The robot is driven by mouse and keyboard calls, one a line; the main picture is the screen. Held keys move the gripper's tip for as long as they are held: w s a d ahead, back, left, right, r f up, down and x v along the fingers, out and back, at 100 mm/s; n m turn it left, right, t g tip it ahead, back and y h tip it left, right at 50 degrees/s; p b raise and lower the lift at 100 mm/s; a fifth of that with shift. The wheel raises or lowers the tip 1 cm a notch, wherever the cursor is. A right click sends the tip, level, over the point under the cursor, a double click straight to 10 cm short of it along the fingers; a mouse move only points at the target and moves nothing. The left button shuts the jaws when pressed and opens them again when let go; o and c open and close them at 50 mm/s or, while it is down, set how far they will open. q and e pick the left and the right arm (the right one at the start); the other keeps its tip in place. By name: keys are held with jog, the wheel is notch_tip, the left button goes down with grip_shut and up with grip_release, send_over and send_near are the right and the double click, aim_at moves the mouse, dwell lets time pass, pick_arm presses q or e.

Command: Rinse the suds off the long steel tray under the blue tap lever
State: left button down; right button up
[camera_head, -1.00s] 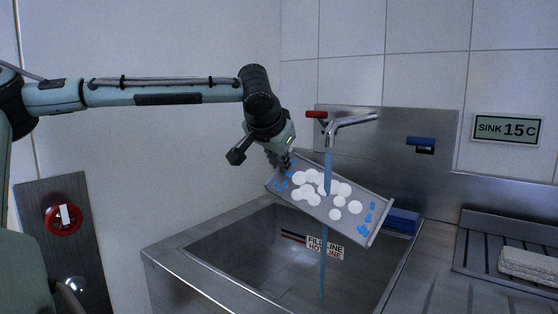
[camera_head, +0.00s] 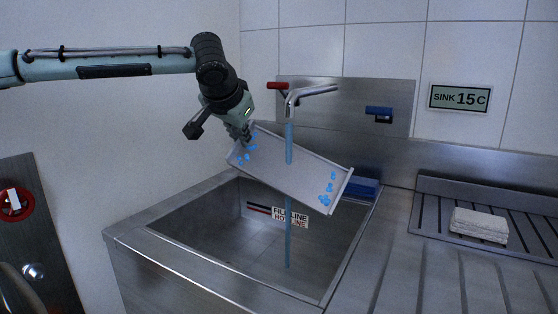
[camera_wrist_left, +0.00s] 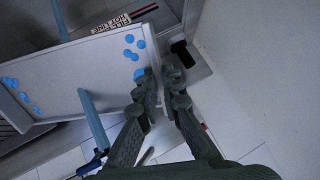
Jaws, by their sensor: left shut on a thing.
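The long steel tray (camera_head: 278,167) hangs tilted over the sink, its right end lower. My left gripper (camera_head: 240,134) is shut on its upper left end; in the left wrist view the fingers (camera_wrist_left: 161,84) grip the edge of the tray (camera_wrist_left: 85,72). A blue water stream (camera_head: 289,140) falls from the tap spout (camera_head: 312,91) onto the tray's middle and shows below it. No white suds show on the face. Blue spots (camera_head: 326,198) sit near both ends. The blue tap lever (camera_head: 379,112) is on the back panel, right of the spout. My right gripper is out of view.
The sink basin (camera_head: 190,225) is open below the tray, with a fill-line label (camera_head: 290,216) on its wall. A red lever (camera_head: 278,86) is left of the spout. A blue block (camera_head: 363,188) lies at the rim. A folded white cloth (camera_head: 479,224) rests on the right-hand rack.

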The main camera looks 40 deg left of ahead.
pick_arm(q)
jog(key=s+d, duration=0.3)
jog(key=s, duration=0.3)
jog(key=shift+d, duration=0.4)
dwell(1.2)
jog(key=v, duration=0.6)
jog(key=shift+s, duration=0.15)
jog(key=shift+d+r, duration=0.1)
dwell(0.4)
